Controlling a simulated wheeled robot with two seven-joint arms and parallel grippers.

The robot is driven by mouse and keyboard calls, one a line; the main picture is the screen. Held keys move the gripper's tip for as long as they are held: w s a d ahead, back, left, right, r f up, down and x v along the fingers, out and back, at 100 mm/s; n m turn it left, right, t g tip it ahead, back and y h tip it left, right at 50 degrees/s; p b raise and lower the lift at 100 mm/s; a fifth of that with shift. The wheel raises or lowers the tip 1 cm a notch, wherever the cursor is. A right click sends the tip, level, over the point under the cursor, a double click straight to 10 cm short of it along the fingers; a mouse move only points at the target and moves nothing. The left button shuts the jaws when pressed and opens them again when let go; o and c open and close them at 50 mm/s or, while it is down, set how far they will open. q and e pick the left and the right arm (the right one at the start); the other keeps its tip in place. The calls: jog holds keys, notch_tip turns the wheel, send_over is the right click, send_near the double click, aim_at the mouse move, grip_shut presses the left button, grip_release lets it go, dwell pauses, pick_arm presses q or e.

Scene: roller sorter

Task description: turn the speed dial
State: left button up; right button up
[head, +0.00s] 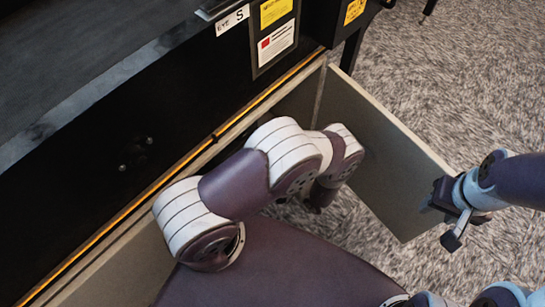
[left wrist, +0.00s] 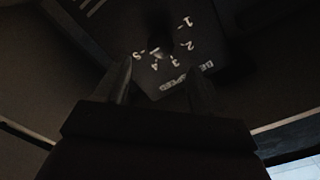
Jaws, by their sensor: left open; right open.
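The speed dial (left wrist: 160,38) shows dimly in the left wrist view as a dark knob on a dark panel. White numbers 1 to 5 curve around its near side, above a label (left wrist: 172,83) that reads partly as "SPEED". My left gripper (left wrist: 160,78) is open, its two fingers either side of the label and pointing toward the dial. Whether they touch the panel I cannot tell. In the head view the left gripper and the dial are hidden. My right gripper (head: 440,222) is open and empty at the right, away from the machine.
A dark machine body (head: 110,150) with an orange edge strip fills the left of the head view. Yellow and white labels (head: 277,40) sit on its face. A grey-beige panel (head: 385,150) stands out from it, near my right gripper. Speckled carpet lies beyond.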

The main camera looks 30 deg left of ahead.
pick_arm(q)
jog(key=v, duration=0.5)
jog(key=shift+d, duration=0.1)
